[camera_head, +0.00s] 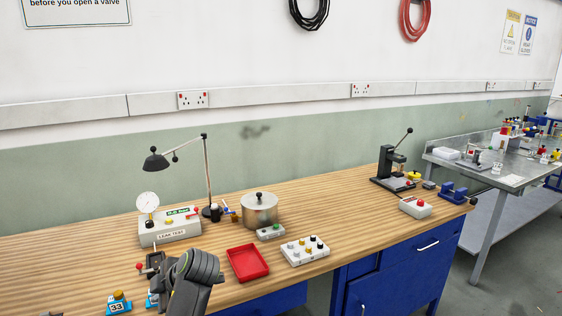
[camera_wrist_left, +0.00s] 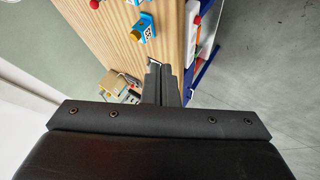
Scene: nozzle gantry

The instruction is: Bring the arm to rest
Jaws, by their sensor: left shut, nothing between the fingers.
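My left arm (camera_head: 194,280) comes in at the bottom of the head view, dark grey, in front of the bench's near edge. It hides part of a blue item there, and its fingertips cannot be made out in that view. In the left wrist view my left gripper (camera_wrist_left: 161,78) is shut and empty, with its two dark fingers together near the bench edge. My right gripper does not show.
The wooden bench (camera_head: 340,205) holds a leak tester (camera_head: 170,229), a lamp (camera_head: 207,175), a metal pot (camera_head: 259,209), a red tray (camera_head: 248,262), a nozzle block (camera_head: 305,250) and a blue block marked 33 (camera_head: 119,303). Bare wood lies right of the pot.

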